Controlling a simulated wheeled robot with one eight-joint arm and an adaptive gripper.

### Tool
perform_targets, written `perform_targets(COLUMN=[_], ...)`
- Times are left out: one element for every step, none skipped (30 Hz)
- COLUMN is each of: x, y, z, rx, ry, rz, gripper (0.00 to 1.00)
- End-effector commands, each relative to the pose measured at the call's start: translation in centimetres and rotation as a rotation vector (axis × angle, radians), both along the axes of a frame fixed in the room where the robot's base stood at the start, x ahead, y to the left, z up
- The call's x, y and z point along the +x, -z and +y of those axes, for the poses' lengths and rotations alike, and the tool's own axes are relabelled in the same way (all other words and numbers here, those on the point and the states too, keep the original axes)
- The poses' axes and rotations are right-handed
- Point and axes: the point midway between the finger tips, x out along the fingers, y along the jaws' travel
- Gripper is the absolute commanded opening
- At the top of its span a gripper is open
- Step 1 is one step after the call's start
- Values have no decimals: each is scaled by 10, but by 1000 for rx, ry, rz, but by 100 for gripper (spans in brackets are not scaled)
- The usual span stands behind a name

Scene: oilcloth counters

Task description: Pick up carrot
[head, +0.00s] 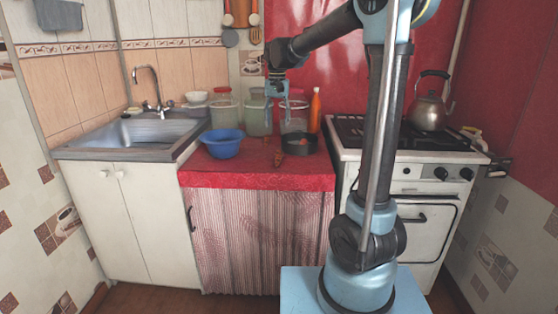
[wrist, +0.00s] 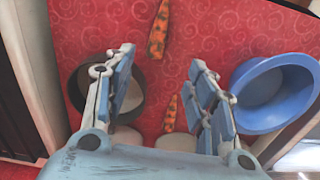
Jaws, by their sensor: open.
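A mottled orange carrot (head: 278,158) lies on the red counter between the blue bowl and the dark pan. In the wrist view, a long mottled orange carrot (wrist: 160,30) lies at the top, beyond my fingertips. A second, similar orange piece (wrist: 169,114) shows lower down, between my fingers; I cannot tell for sure whether it is another carrot. My gripper (head: 277,92) hangs above the back of the counter, pointing down. In the wrist view my gripper (wrist: 163,62) has its fingers spread wide, with nothing held between them.
The blue bowl (head: 223,143) and dark pan (head: 299,148) flank the carrot on the red counter (head: 250,180). Several glass jars (head: 225,112) and an orange bottle (head: 315,108) stand behind. A sink (head: 150,130) is left; a stove (head: 400,150) with a kettle (head: 428,110) is right.

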Motion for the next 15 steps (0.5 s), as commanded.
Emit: perform_targets(x=[0, 0, 0, 0, 0, 0, 0, 0, 0, 0, 0, 0, 0, 0, 0], y=[9, 14, 21, 26, 31, 38, 43, 48, 55, 59, 64, 70, 74, 78, 82], z=[0, 0, 0, 0, 0, 0, 0, 0, 0, 0, -1, -1, 0, -1, 0], rx=[0, 0, 0, 0, 0, 0, 0, 0, 0, 0, 0, 0, 0, 0, 0], ry=[0, 0, 0, 0, 0, 0, 0, 0, 0, 0, 0, 0, 0, 0, 0], rz=[0, 0, 0, 0, 0, 0, 0, 0, 0, 0, 0, 0, 0, 0, 0], gripper=[51, 51, 51, 51, 51, 51, 51, 51, 51, 51, 51, 51, 51, 51, 51])
